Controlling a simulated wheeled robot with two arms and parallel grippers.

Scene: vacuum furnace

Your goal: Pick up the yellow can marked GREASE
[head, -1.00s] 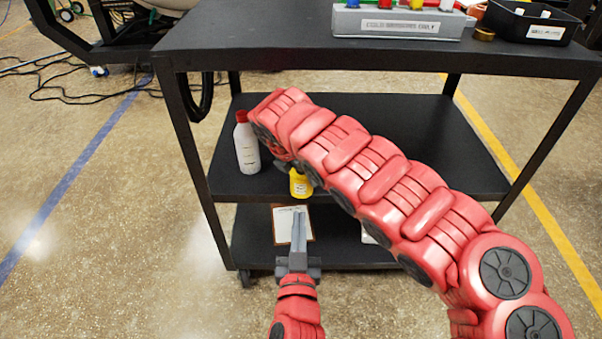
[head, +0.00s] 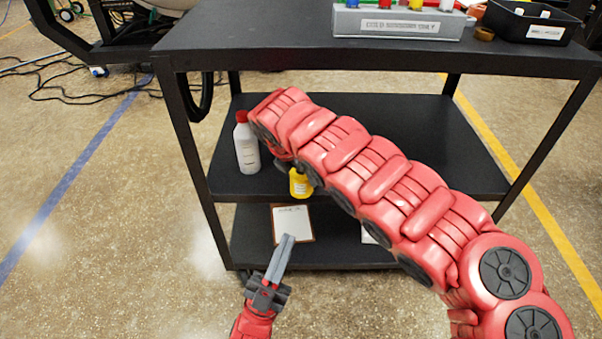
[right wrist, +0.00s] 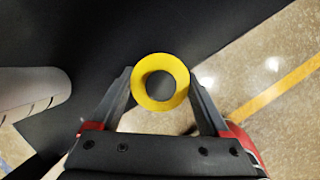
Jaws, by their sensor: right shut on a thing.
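The yellow can (head: 300,185) shows in the head view at the front edge of the cart's middle shelf, partly covered by my right arm. No marking on it can be read. In the right wrist view its round yellow top (right wrist: 143,96) sits between the fingers of my right gripper (right wrist: 160,84), which is shut on it. Whether the can touches the shelf cannot be told. My right gripper is mostly hidden behind the arm in the head view. My left gripper (head: 288,240) is shut and empty, low in front of the bottom shelf.
A white bottle with a red cap (head: 246,145) stands left of the can; it also shows in the right wrist view (right wrist: 30,92). A clipboard (head: 300,222) lies on the bottom shelf. The top shelf (head: 260,45) overhangs, carrying a grey rack (head: 350,22) and a black bin (head: 505,25).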

